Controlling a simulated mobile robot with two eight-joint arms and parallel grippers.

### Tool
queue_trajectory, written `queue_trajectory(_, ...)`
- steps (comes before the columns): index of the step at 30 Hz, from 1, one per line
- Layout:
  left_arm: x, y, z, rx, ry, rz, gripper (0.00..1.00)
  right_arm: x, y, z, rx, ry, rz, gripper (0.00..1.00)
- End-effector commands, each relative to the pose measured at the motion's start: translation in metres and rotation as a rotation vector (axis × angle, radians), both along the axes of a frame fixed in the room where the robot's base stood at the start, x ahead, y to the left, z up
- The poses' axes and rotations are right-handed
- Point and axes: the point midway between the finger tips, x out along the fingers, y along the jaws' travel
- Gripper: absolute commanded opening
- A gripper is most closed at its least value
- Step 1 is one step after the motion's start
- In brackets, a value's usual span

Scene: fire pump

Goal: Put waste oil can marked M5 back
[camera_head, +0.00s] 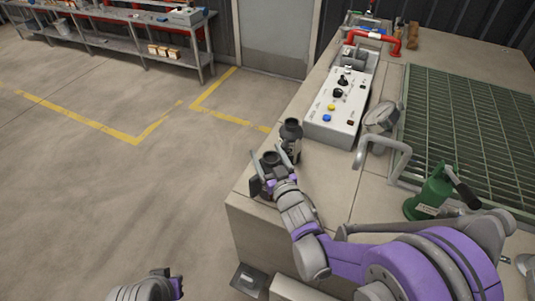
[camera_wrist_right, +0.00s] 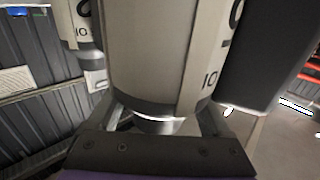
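My right gripper (camera_head: 269,163) is over the near left corner of the pale bench, with its fingers on both sides of a dark-topped can (camera_head: 270,157). In the right wrist view this can (camera_wrist_right: 152,60) is large and pale with a dark lower band. Its label shows a partial "10"; no M5 mark is readable. I cannot tell whether the fingers press on it or whether it is lifted. A second dark-topped can (camera_head: 290,130) stands just beyond, and a similar can (camera_wrist_right: 78,25) shows at left in the wrist view. My left gripper (camera_head: 174,286) is low at the bottom edge, its fingers unclear.
A control box (camera_head: 340,105) with knobs and buttons stands behind the cans. A green hand pump (camera_head: 432,190), a grey bent pipe (camera_head: 385,150) and a metal grating (camera_head: 465,125) are to the right. A shelf table (camera_head: 125,42) stands far left across open floor.

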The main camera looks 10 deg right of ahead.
Motion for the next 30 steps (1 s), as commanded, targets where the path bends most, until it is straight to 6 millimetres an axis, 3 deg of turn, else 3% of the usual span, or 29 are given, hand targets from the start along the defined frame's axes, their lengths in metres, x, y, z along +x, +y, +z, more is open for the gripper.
queue_trajectory(12,0.001,0.000,0.004,0.000,-0.001,0.000,0.00,-0.003,-0.001,0.004,0.000,0.000,0.000,0.87)
queue_trajectory(24,-0.001,0.000,-0.007,0.000,0.002,0.000,0.00,-0.083,-0.016,0.003,-0.001,0.000,0.000,0.87)
queue_trajectory(30,-0.001,0.000,-0.008,0.000,0.003,0.000,0.00,-0.110,-0.022,0.003,0.000,0.000,-0.001,0.87)
